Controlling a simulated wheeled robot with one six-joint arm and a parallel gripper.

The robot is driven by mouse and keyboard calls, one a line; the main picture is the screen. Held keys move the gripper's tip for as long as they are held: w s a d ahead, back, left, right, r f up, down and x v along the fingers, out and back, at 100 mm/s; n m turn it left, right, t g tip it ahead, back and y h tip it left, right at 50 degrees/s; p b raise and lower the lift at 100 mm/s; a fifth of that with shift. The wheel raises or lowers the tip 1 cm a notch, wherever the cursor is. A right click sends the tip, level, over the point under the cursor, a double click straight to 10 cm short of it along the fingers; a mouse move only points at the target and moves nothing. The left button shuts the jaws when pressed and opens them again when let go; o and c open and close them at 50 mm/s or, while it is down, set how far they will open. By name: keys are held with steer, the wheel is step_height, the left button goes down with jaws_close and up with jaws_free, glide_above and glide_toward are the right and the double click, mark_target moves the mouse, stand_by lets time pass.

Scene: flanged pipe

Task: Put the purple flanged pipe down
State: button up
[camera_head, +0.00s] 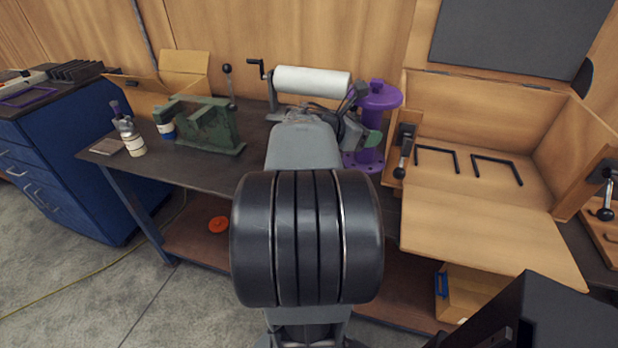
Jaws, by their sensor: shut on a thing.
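The purple flanged pipe (379,97) stands upright over the back of the dark workbench, just right of my arm. Its wide top flange and its lower flange both show. My gripper (366,128) is shut on the pipe's middle from the left, with a green-tipped finger against it. My arm hides part of the gripper and the pipe's left side. The lower flange appears at the bench top, but I cannot tell whether it touches.
A white roll (312,81) with a crank stands behind my arm. A green press (202,124) and an open cardboard box (165,82) are at the left. A wooden case (480,222) with black handles is close on the right.

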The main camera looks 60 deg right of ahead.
step_height(320, 180, down, 2)
steer(key=shift+w+f+b, duration=0.1)
steer(key=shift+w+b, duration=0.05)
steer(key=shift+b, duration=0.25)
steer(key=shift+w+d+f+b, duration=0.1)
steer(key=shift+w+d+f, duration=0.45)
steer(key=shift+w+f, duration=1.65)
steer(key=shift+w+d+f+b, duration=0.15)
steer(key=shift+w+d+f, duration=0.45)
steer(key=shift+w+f, duration=1.6)
steer(key=shift+w+d+f+b, duration=0.1)
steer(key=shift+w+d+f, duration=0.45)
steer(key=shift+w+f, duration=1.6)
steer(key=shift+w, duration=0.1)
